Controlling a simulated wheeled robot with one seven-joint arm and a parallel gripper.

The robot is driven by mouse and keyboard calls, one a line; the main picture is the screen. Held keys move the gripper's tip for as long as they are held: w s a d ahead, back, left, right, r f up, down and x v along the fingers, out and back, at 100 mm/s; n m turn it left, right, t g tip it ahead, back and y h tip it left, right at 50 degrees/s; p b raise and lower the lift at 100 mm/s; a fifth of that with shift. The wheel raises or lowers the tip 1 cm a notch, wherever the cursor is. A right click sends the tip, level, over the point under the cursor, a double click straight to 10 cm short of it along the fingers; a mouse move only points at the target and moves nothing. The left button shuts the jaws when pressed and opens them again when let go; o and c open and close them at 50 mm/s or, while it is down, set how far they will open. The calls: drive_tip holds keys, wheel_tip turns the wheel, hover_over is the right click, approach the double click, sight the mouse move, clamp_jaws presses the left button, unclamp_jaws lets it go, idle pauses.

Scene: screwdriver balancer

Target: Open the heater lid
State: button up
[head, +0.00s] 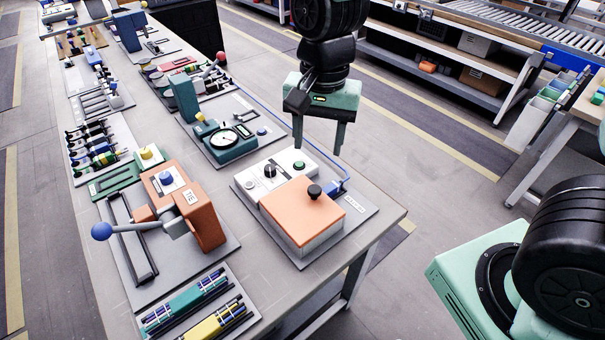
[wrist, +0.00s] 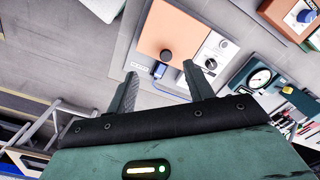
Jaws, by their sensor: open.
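The heater is a white box (head: 268,172) with a flat orange lid (head: 295,212) on its front part. A black knob (head: 314,191) stands on the lid near its right edge. The lid lies flat and looks closed. The wrist view also shows the orange lid (wrist: 183,27) and its knob (wrist: 166,55), just past my fingertips in the picture. My gripper (head: 318,151) points down with its fingers apart and empty. It hangs in the air above and behind the heater in the head view, apart from the knob. The fingers also show in the wrist view (wrist: 160,70).
The heater sits on a grey base plate (head: 362,214) near the table's right edge, with a blue cable (head: 338,186) beside it. An orange press (head: 196,208) with a blue-balled lever stands to the left. A teal gauge unit (head: 224,143) stands behind.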

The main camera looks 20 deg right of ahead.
sight(314, 189)
drive_tip(key=w+d+m, duration=0.2)
drive_tip(key=w+m, duration=0.1)
drive_tip(key=w, duration=0.2)
drive_tip(key=f, duration=0.6)
drive_tip(key=f+p, duration=0.1)
drive_tip(key=f, duration=0.4)
drive_tip(key=f+p, duration=0.1)
drive_tip(key=f, duration=0.5)
drive_tip(key=shift+s+a+f, duration=0.15)
drive_tip(key=shift+s+f, duration=0.15)
drive_tip(key=shift+c, duration=0.3)
clamp_jaws()
